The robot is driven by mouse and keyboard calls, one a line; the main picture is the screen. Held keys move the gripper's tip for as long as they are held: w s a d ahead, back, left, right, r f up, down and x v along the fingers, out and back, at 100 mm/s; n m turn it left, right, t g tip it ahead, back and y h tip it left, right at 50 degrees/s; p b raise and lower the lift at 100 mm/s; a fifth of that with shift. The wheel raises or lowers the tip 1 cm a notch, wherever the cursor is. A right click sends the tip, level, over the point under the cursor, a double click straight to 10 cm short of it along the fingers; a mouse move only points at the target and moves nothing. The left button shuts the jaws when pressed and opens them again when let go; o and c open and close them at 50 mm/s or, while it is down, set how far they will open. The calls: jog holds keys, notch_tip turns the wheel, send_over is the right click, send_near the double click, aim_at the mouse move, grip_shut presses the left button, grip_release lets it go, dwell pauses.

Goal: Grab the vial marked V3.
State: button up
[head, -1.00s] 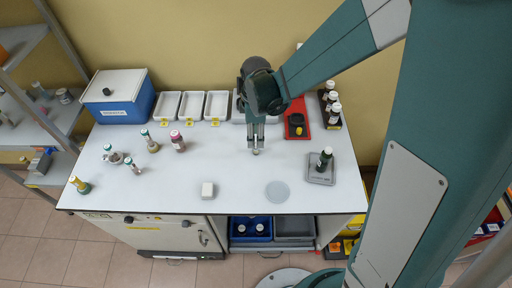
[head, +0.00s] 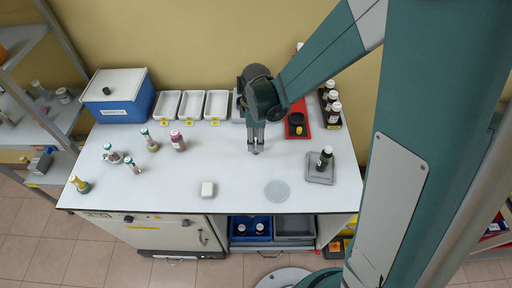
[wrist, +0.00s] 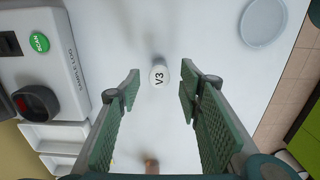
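The vial marked V3 (wrist: 158,76) shows in the wrist view as a round white cap with black lettering, seen from above. It stands on the white bench top, ahead of the gap between my fingers. My gripper (wrist: 161,85) is open, with a green ribbed finger on each side and no visible contact with the cap. In the head view my gripper (head: 255,150) points down over the middle of the bench. There the vial is largely hidden by the fingers and I cannot read its mark.
Several other vials, such as a red-capped one (head: 177,141), stand on the left of the bench (head: 235,165). White trays (head: 191,104) line the back.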

jog(key=shift+f, duration=2.6)
jog(key=c, duration=1)
